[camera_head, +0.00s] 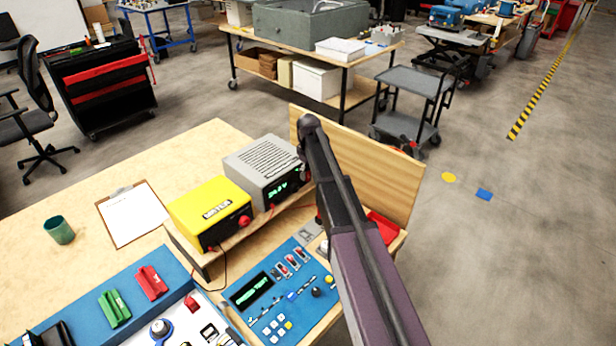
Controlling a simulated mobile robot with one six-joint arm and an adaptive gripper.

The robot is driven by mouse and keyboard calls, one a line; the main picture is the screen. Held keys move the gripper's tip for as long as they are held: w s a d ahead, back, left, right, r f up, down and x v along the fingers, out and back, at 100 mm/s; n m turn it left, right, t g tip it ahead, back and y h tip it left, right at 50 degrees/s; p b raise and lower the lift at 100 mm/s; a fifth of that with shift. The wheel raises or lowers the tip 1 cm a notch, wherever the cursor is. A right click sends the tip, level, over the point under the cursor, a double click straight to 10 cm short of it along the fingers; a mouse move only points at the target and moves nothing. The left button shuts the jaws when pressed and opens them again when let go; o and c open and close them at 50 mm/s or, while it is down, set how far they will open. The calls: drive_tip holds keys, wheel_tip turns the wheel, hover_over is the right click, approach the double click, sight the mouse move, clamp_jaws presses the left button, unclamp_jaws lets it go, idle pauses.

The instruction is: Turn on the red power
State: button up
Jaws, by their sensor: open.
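Several red items show in the head view, and I cannot tell which one is the red power control. The blue control panel (262,316) has a row of small red-and-white switches (290,262) and a lit green display (252,290). A yellow meter box (207,212) has a red knob or plug (245,221) on its front. A grey supply unit (262,165) with a lit green readout stands beside it. A red piece (191,303) sits on the white panel at the lower left. My arm crosses the right of the bench; my gripper's fingers cannot be made out.
A wooden board (370,175) stands upright along the bench's back right edge. A red tray (384,226) lies partly behind my arm. A clipboard (133,214), green cup (59,230), and green (114,308) and red (151,283) blocks are at left. A grey cart (413,100) stands beyond.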

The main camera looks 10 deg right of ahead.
drive_tip(key=shift+f, duration=0.15)
clamp_jaws()
drive_tip(key=shift+s, duration=0.1)
drive_tip(key=shift+s+d+f+t+y, duration=0.1)
drive_tip(key=shift+s+t+y, duration=0.1)
drive_tip(key=shift+t+y, duration=0.4)
drive_tip(key=shift+t+b, duration=0.3)
drive_tip(key=shift+t, duration=0.1)
drive_tip(key=shift+w, duration=0.1)
unclamp_jaws()
